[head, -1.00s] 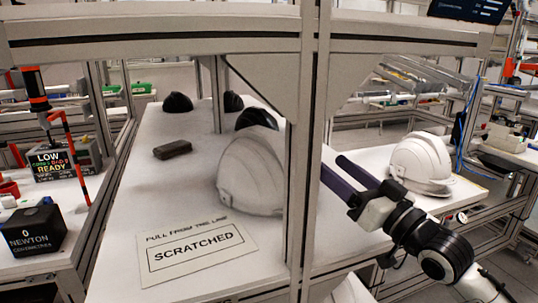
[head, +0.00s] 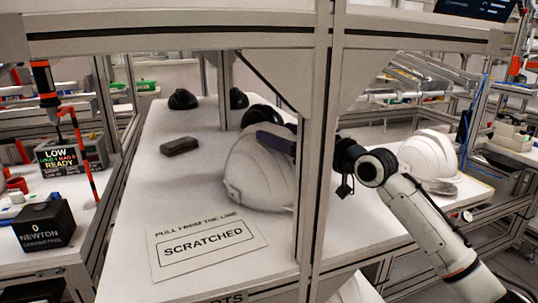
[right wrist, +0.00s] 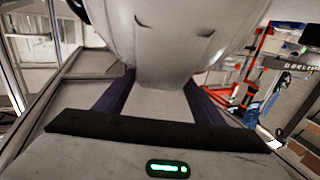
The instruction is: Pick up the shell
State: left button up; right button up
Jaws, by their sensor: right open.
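A large white helmet shell (head: 252,180) sits on the white table, left of the upright metal post. A second white shell (head: 428,157) sits at the right. My right gripper (head: 275,139) reaches behind the post to the upper right of the first shell; one dark purple finger shows against it, and the post hides the rest. In the right wrist view the white shell (right wrist: 170,35) fills the top, and part of it lies between the two spread, open fingers (right wrist: 160,88). I cannot tell if they touch it. My left gripper is not in view.
The metal post (head: 313,180) and top beam stand in front of the table. Black shells (head: 183,99) and a dark block (head: 179,146) lie farther back. A "SCRATCHED" sign (head: 207,246) lies at the front. The table's left middle is clear.

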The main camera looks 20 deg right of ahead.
aim_at(270, 126)
jog(key=x, duration=0.4)
jog(key=shift+w+r+p, duration=0.15)
jog(key=shift+w+p, duration=0.1)
jog(key=shift+p, duration=0.05)
grip_shut()
jog(key=shift+r, duration=0.1)
